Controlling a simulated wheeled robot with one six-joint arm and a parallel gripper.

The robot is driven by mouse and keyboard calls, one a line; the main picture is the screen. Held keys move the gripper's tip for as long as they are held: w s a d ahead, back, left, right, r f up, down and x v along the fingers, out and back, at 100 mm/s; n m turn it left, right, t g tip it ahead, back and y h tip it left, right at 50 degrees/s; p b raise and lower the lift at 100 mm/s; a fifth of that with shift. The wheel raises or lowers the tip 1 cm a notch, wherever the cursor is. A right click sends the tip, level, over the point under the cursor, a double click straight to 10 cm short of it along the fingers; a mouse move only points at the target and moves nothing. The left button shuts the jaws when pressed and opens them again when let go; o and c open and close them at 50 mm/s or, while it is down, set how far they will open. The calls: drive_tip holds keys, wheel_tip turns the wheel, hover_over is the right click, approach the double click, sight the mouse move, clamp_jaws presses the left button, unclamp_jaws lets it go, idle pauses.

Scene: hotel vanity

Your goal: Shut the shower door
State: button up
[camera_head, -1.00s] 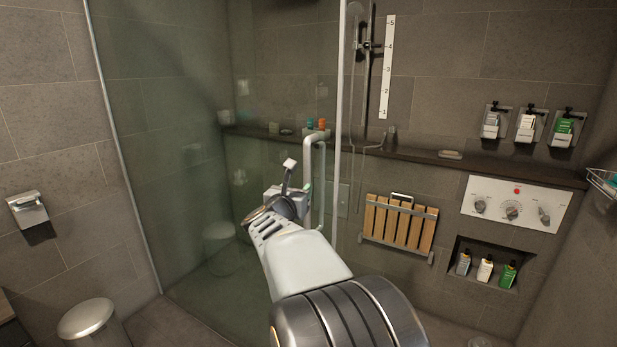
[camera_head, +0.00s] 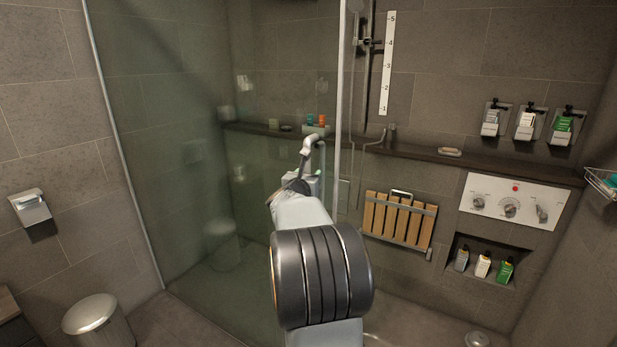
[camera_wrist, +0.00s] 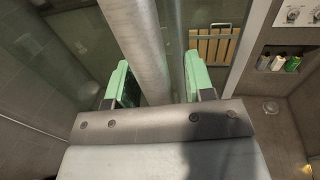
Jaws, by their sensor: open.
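The shower door (camera_head: 220,130) is a tall glass panel with a pale vertical edge, and the shower shows open to its right. Its vertical bar handle (camera_head: 309,147) stands near that edge, mostly hidden behind my arm in the head view. In the wrist view the handle (camera_wrist: 139,45) runs between the two green fingertips of my gripper (camera_wrist: 154,85). The fingers are apart, one on each side, with a gap to the right finger. The door edge shows as a second upright just right of the bar. In the head view my gripper (camera_head: 300,183) is at the handle, partly hidden.
A wooden slatted seat (camera_head: 398,220) is folded on the shower's back wall. A control panel (camera_head: 513,201) and bottles in a niche (camera_head: 486,262) are to the right. A dark ledge (camera_head: 430,154) spans the wall. A bin (camera_head: 97,320) stands on the floor at lower left.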

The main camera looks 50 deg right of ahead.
drive_tip(key=shift+c, duration=0.3)
clamp_jaws()
